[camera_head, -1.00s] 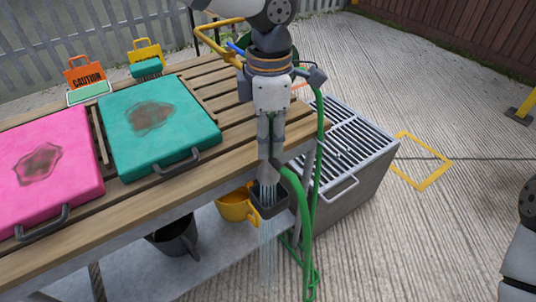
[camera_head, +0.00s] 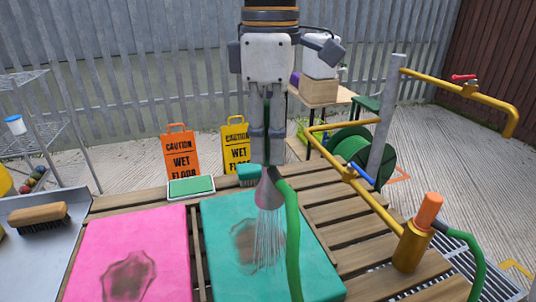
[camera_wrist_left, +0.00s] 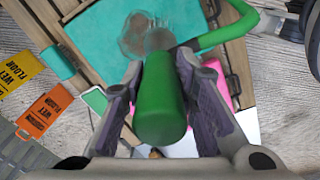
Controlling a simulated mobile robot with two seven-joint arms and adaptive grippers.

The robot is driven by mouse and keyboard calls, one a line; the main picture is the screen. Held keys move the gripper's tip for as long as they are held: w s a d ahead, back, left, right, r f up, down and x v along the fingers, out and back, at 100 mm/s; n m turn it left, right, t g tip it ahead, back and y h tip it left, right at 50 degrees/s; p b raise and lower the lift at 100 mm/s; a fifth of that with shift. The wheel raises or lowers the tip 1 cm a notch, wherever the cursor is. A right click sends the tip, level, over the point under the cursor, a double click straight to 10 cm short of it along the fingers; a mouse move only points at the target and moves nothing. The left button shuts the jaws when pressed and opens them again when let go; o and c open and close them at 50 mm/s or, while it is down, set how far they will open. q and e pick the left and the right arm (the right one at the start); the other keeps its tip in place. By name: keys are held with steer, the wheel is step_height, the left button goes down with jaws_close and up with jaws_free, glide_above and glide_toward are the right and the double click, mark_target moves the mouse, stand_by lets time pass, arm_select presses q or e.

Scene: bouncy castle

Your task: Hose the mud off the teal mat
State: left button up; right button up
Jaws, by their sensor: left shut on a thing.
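The teal mat (camera_head: 225,285) lies on the slatted wooden bench, with a brown mud patch (camera_head: 240,235) on it, partly behind the spray. The patch also shows in the wrist view (camera_wrist_left: 135,40). My left gripper (camera_head: 266,150) points down above the mat and is shut on the hose nozzle (camera_head: 268,188). Its green body (camera_wrist_left: 162,100) sits between the fingers in the wrist view. Water (camera_head: 268,235) sprays from the nozzle onto the mat at the mud. The green hose (camera_head: 291,240) hangs down from the nozzle, right of the spray. My right gripper is out of view.
A pink mat (camera_head: 165,230) with mud lies left of the teal one. A teal brush (camera_head: 249,173), a green-topped pad (camera_head: 191,187) and caution signs (camera_head: 180,150) stand behind. Yellow piping (camera_head: 375,205), an orange-topped post (camera_head: 412,245) and a hose reel (camera_head: 350,150) are at right.

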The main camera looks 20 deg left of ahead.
mark_target(270, 179)
arm_select(q)
steer(key=shift+s+d+f, duration=0.1)
steer(key=shift+s+f, duration=0.05)
steer(key=shift+f, duration=3.35)
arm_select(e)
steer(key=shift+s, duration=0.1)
arm_select(q)
steer(key=shift+w+f+b, duration=0.15)
steer(key=shift+w+b, duration=0.15)
steer(key=shift+w, duration=0.6)
steer(key=w+b, duration=0.1)
steer(key=w, duration=0.4)
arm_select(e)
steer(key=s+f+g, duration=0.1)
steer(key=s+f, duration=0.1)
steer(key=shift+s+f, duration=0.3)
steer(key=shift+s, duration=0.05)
arm_select(q)
steer(key=shift+r, duration=0.2)
